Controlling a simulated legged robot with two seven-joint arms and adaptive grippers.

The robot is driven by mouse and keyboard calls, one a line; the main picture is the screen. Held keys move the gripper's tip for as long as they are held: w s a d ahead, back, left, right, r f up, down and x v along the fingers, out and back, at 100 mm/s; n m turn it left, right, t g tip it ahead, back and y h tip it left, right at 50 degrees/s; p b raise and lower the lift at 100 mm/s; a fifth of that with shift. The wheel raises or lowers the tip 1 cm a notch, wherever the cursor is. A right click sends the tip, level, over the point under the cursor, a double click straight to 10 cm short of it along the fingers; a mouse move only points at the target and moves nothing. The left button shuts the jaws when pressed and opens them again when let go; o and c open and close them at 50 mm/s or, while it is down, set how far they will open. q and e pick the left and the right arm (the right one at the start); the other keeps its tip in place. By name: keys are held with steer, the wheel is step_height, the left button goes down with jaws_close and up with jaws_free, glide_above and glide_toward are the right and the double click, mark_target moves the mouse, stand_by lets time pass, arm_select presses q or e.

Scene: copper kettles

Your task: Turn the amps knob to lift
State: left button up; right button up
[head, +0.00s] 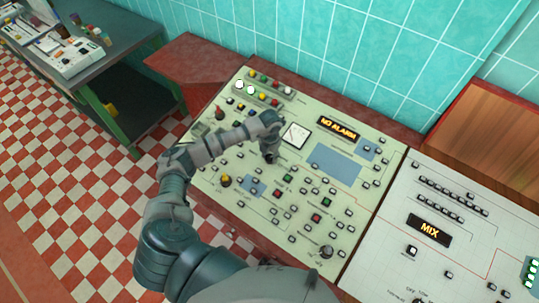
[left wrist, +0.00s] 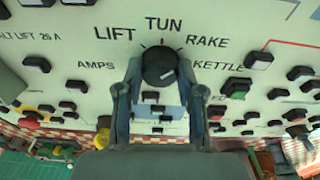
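The black amps knob (left wrist: 158,65) sits on the pale panel in the left wrist view, with LIFT at its upper left, TUN above and RAKE at its upper right. AMPS is printed to its left and KETTLE to its right. A short pale mark shows on its lower right face; I cannot tell which label it points to. My left gripper (left wrist: 160,72) is open, with one finger on each side of the knob; contact is unclear. In the head view the left gripper (head: 269,154) is down at the panel and hides the knob. My right gripper is not in view.
The control panel (head: 350,215) carries several small buttons, a square meter (head: 296,134) and a NO ALARM display (head: 339,127). Another black knob (head: 326,252) is near its front edge.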

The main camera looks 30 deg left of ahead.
arm_select(q)
steer(key=shift+d, duration=0.1)
steer(key=shift+c, duration=1.4)
steer(key=n, duration=0.3)
steer(key=n+h, duration=0.1)
steer(key=shift+a+n+p, duration=0.25)
steer(key=shift+n+p, duration=0.05)
steer(key=shift+p, duration=0.05)
steer(key=n+p, duration=0.1)
steer(key=n, duration=0.3)
steer(key=shift+s+n+t+h+p, duration=0.1)
steer(key=shift+n+t+h+p, duration=0.2)
steer(key=shift+h+p, duration=0.1)
steer(key=n+p, duration=0.2)
steer(key=n, duration=0.2)
steer(key=shift+s+a+t, duration=0.1)
steer(key=shift+t, duration=0.2)
steer(key=n+p, duration=0.3)
steer(key=shift+n+t+h, duration=0.3)
steer(key=shift+n, duration=0.5)
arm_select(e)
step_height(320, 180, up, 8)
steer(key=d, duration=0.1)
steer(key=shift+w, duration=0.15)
arm_select(q)
steer(key=shift+f+p, duration=0.1)
steer(key=shift+p, duration=0.2)
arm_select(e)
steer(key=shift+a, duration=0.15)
